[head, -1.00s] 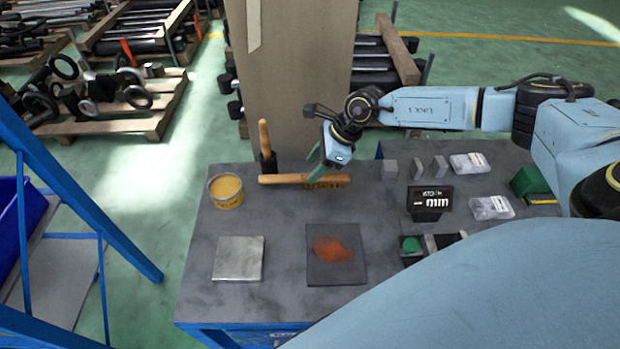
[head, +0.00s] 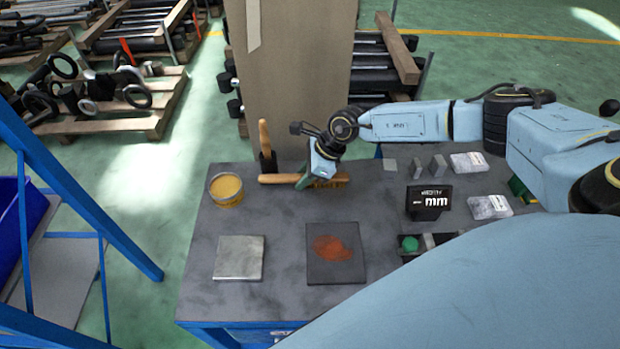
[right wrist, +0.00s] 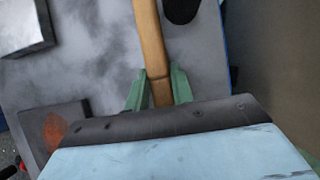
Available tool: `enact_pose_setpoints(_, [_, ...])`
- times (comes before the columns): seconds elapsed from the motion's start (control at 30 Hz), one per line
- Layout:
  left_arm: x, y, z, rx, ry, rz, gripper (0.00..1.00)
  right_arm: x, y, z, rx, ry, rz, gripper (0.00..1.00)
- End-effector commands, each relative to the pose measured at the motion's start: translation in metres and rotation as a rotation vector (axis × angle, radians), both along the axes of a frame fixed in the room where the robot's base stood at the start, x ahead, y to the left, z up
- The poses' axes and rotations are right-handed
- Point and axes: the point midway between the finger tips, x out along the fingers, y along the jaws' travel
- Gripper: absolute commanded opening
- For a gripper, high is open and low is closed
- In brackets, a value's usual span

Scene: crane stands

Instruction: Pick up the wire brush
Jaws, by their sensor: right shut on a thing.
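The wire brush (head: 279,179) has a long wooden handle and a bristled head (head: 334,181) at its right end. It lies across the back of the grey table. My right gripper (head: 303,183) is on the brush between handle and head, its fingers shut on it. In the right wrist view the wooden handle (right wrist: 151,50) runs up from between the green fingertips of my right gripper (right wrist: 158,88). The bristles are hidden there. I cannot tell whether the brush touches the table. My left gripper is not in view.
An open tub of yellow paste (head: 226,190) stands left of the brush. An upright wooden-handled tool (head: 265,143) stands close behind it. A metal plate (head: 239,258) and a dark plate with a rust patch (head: 335,250) lie in front. A black display box (head: 429,202) stands right.

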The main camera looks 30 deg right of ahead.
Motion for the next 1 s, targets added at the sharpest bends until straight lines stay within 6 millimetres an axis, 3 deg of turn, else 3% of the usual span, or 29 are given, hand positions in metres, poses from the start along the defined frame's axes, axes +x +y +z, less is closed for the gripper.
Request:
enact_pose_setpoints(0.47, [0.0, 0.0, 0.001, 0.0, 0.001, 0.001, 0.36, 0.0, -0.001, 0.011, 0.0, -0.002, 0.0, 0.0])
enact_pose_setpoints(0.67, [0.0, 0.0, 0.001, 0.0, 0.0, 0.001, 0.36, 0.001, -0.001, 0.043, 0.001, -0.005, 0.0, 0.0])
enact_pose_setpoints(1.0, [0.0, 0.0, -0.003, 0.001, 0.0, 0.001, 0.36, 0.001, 0.0, 0.122, 0.0, -0.006, 0.001, 0.0])
